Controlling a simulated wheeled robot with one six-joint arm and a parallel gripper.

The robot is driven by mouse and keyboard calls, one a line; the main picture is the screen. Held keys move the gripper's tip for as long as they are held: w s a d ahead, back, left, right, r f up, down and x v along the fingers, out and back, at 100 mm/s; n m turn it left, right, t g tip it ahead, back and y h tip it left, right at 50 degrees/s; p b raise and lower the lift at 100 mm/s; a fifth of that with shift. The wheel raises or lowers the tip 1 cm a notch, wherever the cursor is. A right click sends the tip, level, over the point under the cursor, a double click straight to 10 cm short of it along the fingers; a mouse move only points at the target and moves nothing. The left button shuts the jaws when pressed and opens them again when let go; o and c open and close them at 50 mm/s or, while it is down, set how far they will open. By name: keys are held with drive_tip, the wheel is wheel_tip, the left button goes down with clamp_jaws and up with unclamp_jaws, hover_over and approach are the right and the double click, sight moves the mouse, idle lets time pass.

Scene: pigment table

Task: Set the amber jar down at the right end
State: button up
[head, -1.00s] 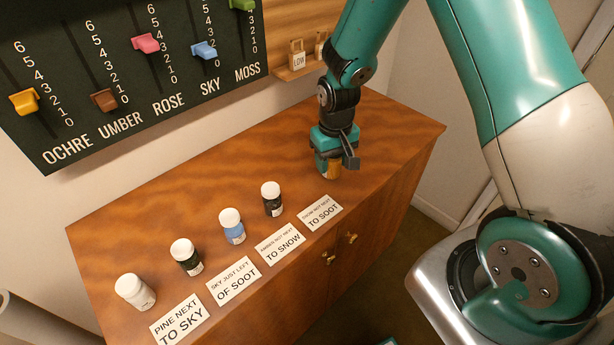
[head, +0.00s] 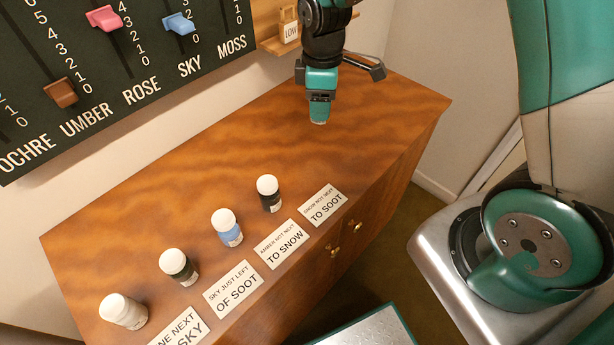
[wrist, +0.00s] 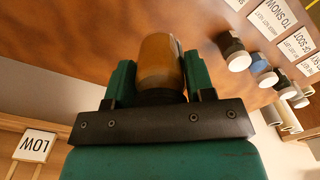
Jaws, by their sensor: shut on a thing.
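My gripper (head: 319,112) is above the back right part of the wooden table (head: 370,130). The wrist view shows it shut on the amber jar (wrist: 162,62), held between two green fingers. In the head view the jar is mostly hidden by the gripper, and I cannot tell how far above the table it is. A row of white-capped jars stands to the left: a white jar (head: 123,311), a dark jar (head: 179,266), a blue jar (head: 228,228) and a near-black jar (head: 269,194) at the row's right end.
Clue cards (head: 283,244) lie along the front edge. A slider board (head: 110,60) and a small shelf with a LOW tag (head: 289,30) are on the wall behind. The tabletop right of the near-black jar is clear.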

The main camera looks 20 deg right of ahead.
drive_tip(key=s+a+r+n+b, duration=0.1)
drive_tip(key=s+a+r+n, duration=0.35)
drive_tip(key=n, duration=0.75)
drive_tip(key=f, duration=0.6)
drive_tip(key=w+f, duration=0.1)
drive_tip(key=f, duration=0.5)
drive_tip(key=f+p, duration=0.1)
drive_tip(key=f, duration=0.5)
drive_tip(key=shift+w, duration=0.3)
drive_tip(key=shift+f, duration=0.15)
drive_tip(key=o, duration=1)
drive_tip(key=shift+c, duration=0.2)
